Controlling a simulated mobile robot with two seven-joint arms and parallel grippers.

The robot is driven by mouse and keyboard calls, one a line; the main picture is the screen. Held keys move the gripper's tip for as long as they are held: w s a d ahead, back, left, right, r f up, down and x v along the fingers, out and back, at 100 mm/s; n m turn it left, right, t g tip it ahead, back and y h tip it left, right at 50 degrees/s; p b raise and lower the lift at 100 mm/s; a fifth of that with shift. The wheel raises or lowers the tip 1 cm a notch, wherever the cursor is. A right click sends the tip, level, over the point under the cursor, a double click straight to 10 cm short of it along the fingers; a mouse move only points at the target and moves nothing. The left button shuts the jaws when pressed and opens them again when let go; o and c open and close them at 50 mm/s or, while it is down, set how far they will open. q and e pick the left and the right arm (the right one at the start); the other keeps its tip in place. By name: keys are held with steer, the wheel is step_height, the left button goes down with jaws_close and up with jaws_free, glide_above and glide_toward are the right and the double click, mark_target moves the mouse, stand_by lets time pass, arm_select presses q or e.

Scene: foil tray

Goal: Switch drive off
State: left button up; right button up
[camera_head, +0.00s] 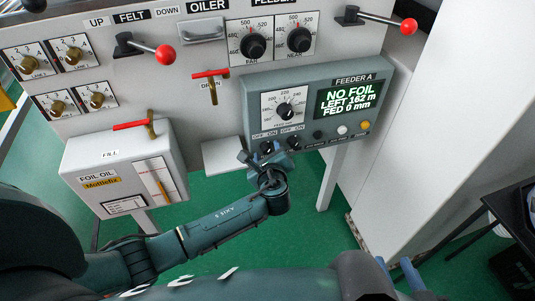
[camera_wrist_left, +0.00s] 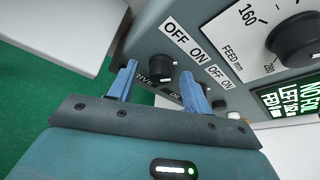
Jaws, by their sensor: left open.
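The drive switch is a black rotary knob (camera_wrist_left: 160,68) below an OFF/ON label on the grey feeder A box (camera_head: 375,88). It also shows in the head view (camera_head: 267,147). The word under it is partly covered, with "RIVE" readable. I cannot tell which way the knob points. My left gripper (camera_wrist_left: 160,84) is open and empty, its blue fingers to either side of the drive knob in the wrist view. In the head view it is just below the knob (camera_head: 262,160). Contact cannot be told. My right gripper (camera_head: 404,274) is at the lower right, fingers apart and empty.
A second OFF/ON knob (camera_head: 295,142) sits close to the right. The box has a large feed dial (camera_head: 285,110) and a screen (camera_head: 348,99) reading "NO FOIL, LEFT 162 m, FED 0 mm". A red-handled valve (camera_head: 211,84) and the foil oil box (camera_head: 110,165) are left.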

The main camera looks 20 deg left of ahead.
arm_select(q)
steer(key=c, duration=1)
steer(key=shift+o, duration=0.2)
